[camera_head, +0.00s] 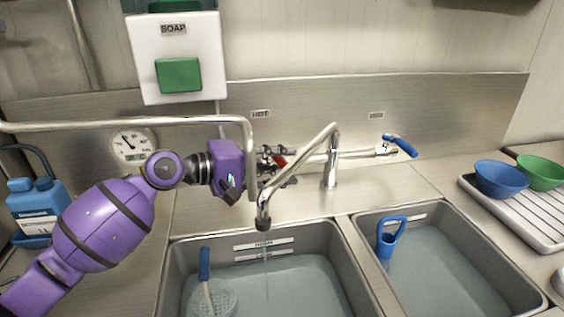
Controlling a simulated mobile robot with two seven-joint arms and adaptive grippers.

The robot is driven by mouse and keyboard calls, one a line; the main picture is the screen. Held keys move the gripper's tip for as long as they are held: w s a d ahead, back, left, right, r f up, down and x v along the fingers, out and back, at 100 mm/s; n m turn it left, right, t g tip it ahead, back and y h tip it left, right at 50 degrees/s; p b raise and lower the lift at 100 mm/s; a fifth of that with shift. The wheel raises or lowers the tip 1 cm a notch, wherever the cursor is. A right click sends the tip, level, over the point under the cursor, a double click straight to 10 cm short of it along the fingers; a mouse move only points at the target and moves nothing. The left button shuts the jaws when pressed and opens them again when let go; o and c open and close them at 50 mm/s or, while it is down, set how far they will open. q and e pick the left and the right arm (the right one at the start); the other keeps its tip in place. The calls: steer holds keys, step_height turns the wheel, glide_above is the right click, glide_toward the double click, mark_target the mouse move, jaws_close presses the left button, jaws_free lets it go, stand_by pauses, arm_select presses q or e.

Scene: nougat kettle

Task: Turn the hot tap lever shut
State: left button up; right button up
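The hot tap's red lever (280,162) shows below the HOT label (260,114) on the steel backsplash. My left gripper (279,168), on a purple arm from the left, is at this lever. Its dark fingers appear spread above and below the red lever; whether they touch it I cannot tell. A steel pipe and the gripper itself hide part of the tap. My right gripper is not in view.
The blue-levered tap (402,146) is to the right. The left basin (349,262) holds water and a blue-handled strainer (206,275); the right basin (520,285) holds a blue tool (387,243). A steel pipe (150,121) crosses above my arm. Blue jugs (40,203) stand left.

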arm_select(q)
steer(key=shift+d, duration=0.15)
jaws_close()
steer(key=a+m+g+b, duration=0.1)
steer(key=g, duration=0.1)
steer(key=a+m+g+h+b, duration=0.1)
steer(key=m+b, duration=0.1)
steer(key=shift+s+a+g+b, duration=0.2)
steer(key=shift+s+g+b, duration=0.1)
steer(key=shift+s+g, duration=0.1)
jaws_free()
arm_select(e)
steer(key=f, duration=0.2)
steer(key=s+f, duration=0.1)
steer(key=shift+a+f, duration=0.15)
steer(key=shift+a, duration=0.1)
